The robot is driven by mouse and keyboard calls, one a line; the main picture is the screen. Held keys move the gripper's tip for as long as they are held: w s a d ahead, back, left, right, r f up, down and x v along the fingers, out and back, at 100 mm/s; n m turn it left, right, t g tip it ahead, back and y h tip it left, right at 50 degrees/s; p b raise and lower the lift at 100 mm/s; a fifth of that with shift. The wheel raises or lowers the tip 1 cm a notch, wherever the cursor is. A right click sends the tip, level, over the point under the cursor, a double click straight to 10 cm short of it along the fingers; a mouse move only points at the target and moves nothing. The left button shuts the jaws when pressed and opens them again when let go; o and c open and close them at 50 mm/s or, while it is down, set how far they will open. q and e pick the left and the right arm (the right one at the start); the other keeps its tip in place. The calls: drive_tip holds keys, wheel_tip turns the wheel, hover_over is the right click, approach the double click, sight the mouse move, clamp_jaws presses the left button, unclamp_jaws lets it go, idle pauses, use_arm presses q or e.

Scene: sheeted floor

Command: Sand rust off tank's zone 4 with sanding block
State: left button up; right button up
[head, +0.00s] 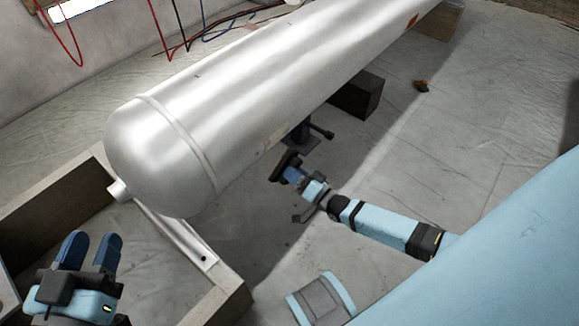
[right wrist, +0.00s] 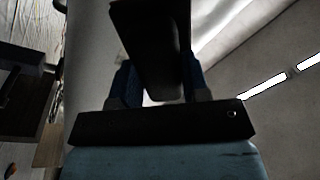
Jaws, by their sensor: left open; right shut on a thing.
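The silver tank (head: 250,85) lies lengthwise across the head view, its rounded end toward the lower left. My right gripper (head: 290,176) is beside the tank's lower near side, shut on a dark sanding block (head: 281,166). In the right wrist view the dark block (right wrist: 158,50) stands between the blue fingers. I cannot tell whether it touches the tank. A faint yellowish patch (head: 272,138) shows on the tank's lower side; I cannot make out zone marks. My left gripper (head: 92,247) is open and empty at lower left, below the tank's rounded end.
A wooden frame (head: 232,298) stands under the tank's near end. A dark fitting (head: 305,136) sits under the tank, close to my right gripper. A dark support block (head: 357,95) is farther along. A small brown thing (head: 421,86) lies on the sheeted floor, which is otherwise mostly clear at right.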

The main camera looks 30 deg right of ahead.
sight(282, 164)
drive_tip(key=b+x, duration=0.1)
drive_tip(key=x, duration=0.3)
drive_tip(key=shift+w+a+b, duration=0.15)
drive_tip(key=shift+w+b, duration=0.15)
drive_tip(key=shift+w, duration=0.1)
use_arm(q)
drive_tip(key=shift+w+a+r+m+t, duration=0.1)
drive_tip(key=shift+w+a+m+t, duration=0.25)
drive_tip(key=shift+m+t, duration=0.2)
use_arm(e)
drive_tip(key=shift+w+a+r, duration=0.15)
drive_tip(key=shift+w+r, duration=0.05)
drive_tip(key=shift+w, duration=0.25)
use_arm(q)
drive_tip(key=shift+b, duration=0.3)
use_arm(e)
drive_tip(key=shift+x, duration=0.95)
